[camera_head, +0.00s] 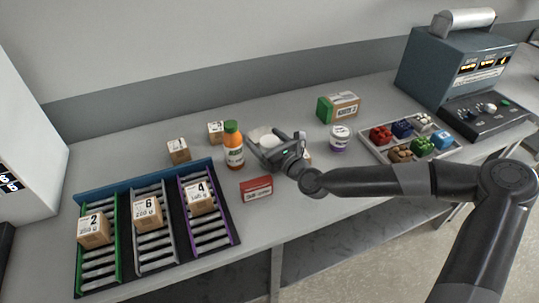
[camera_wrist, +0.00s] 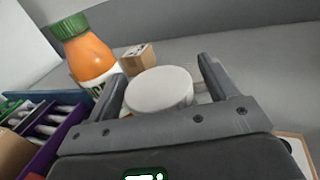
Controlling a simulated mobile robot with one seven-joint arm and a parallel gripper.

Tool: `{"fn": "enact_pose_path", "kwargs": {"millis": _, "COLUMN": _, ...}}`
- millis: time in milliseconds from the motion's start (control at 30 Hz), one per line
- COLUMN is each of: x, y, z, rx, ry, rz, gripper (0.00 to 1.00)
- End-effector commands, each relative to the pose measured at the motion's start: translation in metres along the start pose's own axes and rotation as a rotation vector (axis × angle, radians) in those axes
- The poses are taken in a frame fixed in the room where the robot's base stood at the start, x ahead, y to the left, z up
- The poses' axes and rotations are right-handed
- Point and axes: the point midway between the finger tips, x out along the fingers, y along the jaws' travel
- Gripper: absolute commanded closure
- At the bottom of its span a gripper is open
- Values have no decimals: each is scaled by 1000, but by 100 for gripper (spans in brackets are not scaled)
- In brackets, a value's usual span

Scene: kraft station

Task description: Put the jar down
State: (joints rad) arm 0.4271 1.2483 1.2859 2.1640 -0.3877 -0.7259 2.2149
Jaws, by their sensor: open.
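A jar with a round white lid (camera_wrist: 160,88) stands between the two fingers of my gripper (camera_wrist: 163,76) in the wrist view. A gap shows on the lid's right side; its left edge is close to the left finger. My gripper (camera_head: 284,142) is open around it. In the head view the white lid (camera_head: 269,141) shows just left of my gripper, over a pale flat base (camera_head: 258,133). The jar's lower body is hidden. A second jar, purple with a white lid (camera_head: 340,138), stands apart to the right.
An orange bottle with a green cap (camera_head: 233,150) stands close on the left. A red box (camera_head: 257,189) lies in front. A rack with numbered boxes (camera_head: 226,213) is at left. A tray of coloured pieces (camera_head: 377,153) and a grey machine (camera_head: 430,72) are at right.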

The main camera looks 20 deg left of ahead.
Motion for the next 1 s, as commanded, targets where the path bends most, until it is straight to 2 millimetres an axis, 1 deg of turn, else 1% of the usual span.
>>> {"fn": "enact_pose_path", "kwargs": {"millis": 100, "x": 4, "y": 0, "z": 0, "rx": -1, "ry": 0, "rz": 0, "gripper": 22}}
{"fn": "enact_pose_path", "kwargs": {"millis": 267, "x": 3, "y": 0, "z": 0, "rx": 0, "ry": 0, "rz": 0, "gripper": 22}}
{"fn": "enact_pose_path", "kwargs": {"millis": 300, "x": 3, "y": 0, "z": 0, "rx": 0, "ry": 1, "rz": 0, "gripper": 23}}
{"fn": "enact_pose_path", "kwargs": {"millis": 900, "x": 3, "y": 0, "z": 0, "rx": 0, "ry": 1, "rz": 0, "gripper": 72}}
{"fn": "enact_pose_path", "kwargs": {"millis": 1000, "x": 3, "y": 0, "z": 0, "rx": 0, "ry": 0, "rz": 0, "gripper": 79}}
